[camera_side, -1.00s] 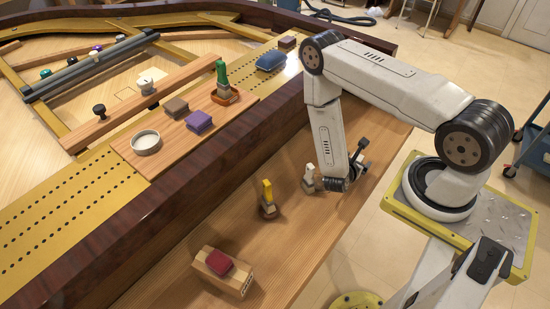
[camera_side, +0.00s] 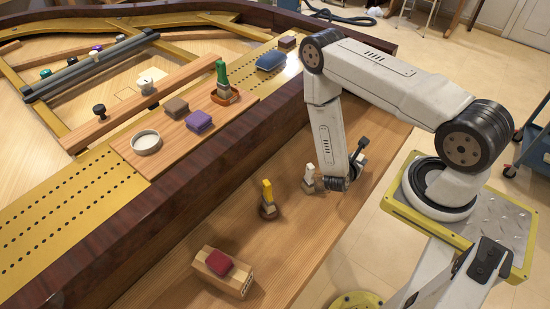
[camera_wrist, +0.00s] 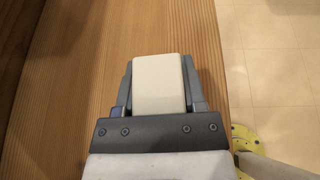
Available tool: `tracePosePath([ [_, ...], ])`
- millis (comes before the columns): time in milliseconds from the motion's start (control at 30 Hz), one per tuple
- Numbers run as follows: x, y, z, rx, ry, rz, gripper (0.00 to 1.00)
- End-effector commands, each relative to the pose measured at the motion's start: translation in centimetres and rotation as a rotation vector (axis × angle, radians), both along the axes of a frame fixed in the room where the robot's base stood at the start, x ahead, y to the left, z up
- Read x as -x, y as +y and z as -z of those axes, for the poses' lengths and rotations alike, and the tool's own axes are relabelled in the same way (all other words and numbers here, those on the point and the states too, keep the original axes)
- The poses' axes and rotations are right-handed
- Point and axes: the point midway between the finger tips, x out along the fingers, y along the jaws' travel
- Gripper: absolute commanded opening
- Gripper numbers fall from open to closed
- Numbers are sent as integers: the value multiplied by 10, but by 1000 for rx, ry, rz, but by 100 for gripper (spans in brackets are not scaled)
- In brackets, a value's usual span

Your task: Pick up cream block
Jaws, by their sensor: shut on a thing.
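The cream block (camera_wrist: 159,84) is between the two fingers of my gripper (camera_wrist: 160,92) in the wrist view, with a finger against each side. My gripper is shut on it. In the side view, a small cream-white upright piece (camera_side: 309,174) stands on a darker foot beside the end of my arm, low over the wooden ledge (camera_side: 290,228). My fingers are mostly hidden behind the wrist there. I cannot tell whether the block touches the ledge.
A yellow-topped piece (camera_side: 268,199) stands left of my gripper. A wooden block with a red pad (camera_side: 219,263) lies nearer the front. The dark piano rim (camera_side: 190,205) rises behind the ledge. A board (camera_side: 180,136) holds a white dish (camera_side: 146,142), pads and a green-topped piece (camera_side: 222,78).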

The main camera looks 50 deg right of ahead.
Motion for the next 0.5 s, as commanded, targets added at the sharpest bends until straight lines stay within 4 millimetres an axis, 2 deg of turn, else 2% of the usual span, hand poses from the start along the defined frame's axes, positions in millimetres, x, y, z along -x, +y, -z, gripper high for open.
tracePosePath([
  [267,0,0,-20,1,-1,-1,0],
  [500,-1,0,-48,1,-1,-1,0],
])
